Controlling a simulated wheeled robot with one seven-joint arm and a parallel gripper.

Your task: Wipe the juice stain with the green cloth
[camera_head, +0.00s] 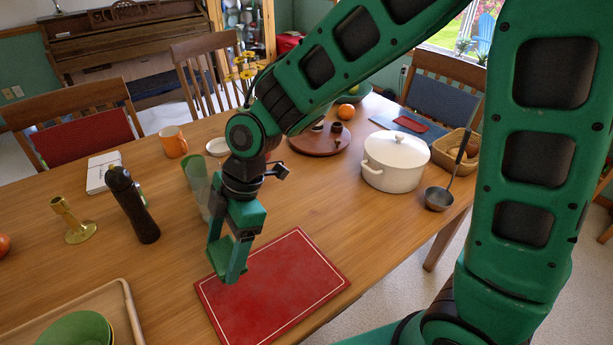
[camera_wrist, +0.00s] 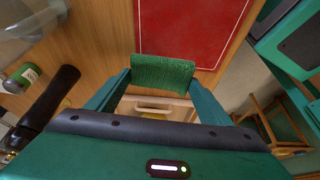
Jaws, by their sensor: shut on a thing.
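My gripper (camera_head: 228,262) is shut on the green cloth (camera_wrist: 163,73), which spans between its two fingertips in the wrist view. In the head view the cloth (camera_head: 221,256) shows as a small green piece by the fingers. The gripper points down above the left part of a red placemat (camera_head: 283,287) with a thin white border. The placemat also shows beyond the cloth in the wrist view (camera_wrist: 190,30). I cannot tell whether the cloth touches the placemat. I cannot make out a juice stain in either view.
A clear glass vessel (camera_head: 197,188) stands close behind the gripper. A wooden tray (camera_head: 128,312) with green bowls (camera_head: 75,330) is front left. A white pot (camera_head: 395,163) and ladle (camera_head: 438,198) are right.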

